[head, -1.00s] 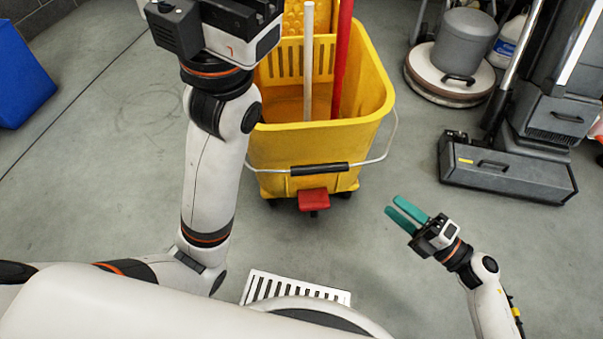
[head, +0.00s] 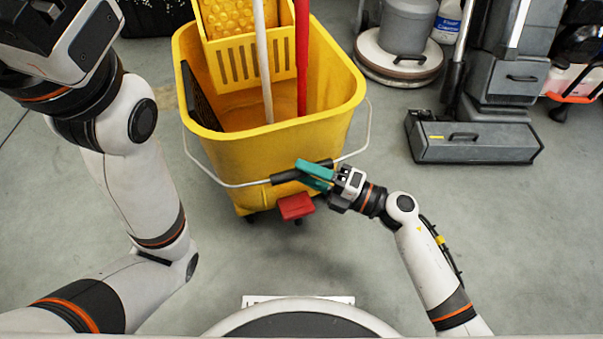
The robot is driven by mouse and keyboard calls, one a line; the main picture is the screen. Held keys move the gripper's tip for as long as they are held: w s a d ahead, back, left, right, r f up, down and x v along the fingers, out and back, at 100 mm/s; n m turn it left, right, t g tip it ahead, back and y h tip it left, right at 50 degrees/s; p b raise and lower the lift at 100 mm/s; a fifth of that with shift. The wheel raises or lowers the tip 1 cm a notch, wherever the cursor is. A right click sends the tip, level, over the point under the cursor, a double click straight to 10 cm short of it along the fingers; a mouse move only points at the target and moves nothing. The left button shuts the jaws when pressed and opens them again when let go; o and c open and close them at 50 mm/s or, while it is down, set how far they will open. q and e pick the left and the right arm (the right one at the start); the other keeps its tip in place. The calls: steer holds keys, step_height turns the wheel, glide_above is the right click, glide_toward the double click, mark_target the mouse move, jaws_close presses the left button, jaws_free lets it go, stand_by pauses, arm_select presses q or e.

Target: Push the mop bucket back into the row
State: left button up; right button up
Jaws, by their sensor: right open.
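The yellow mop bucket (head: 262,160) stands in the upper middle of the head view, with a yellow wringer (head: 246,60) at its back and a white and a red handle rising from it. Its wire handle with a black grip (head: 287,176) hangs across the front, above a red pedal (head: 296,207). My right gripper (head: 312,174) is open, its teal fingers at the black grip and in front of the bucket's front wall. I cannot tell whether they touch. My left arm comes in from the left; its gripper is out of the frame.
A floor polisher (head: 398,62) and a grey floor machine (head: 474,143) stand at the upper right.

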steer(key=shift+x, duration=0.8)
jaws_close()
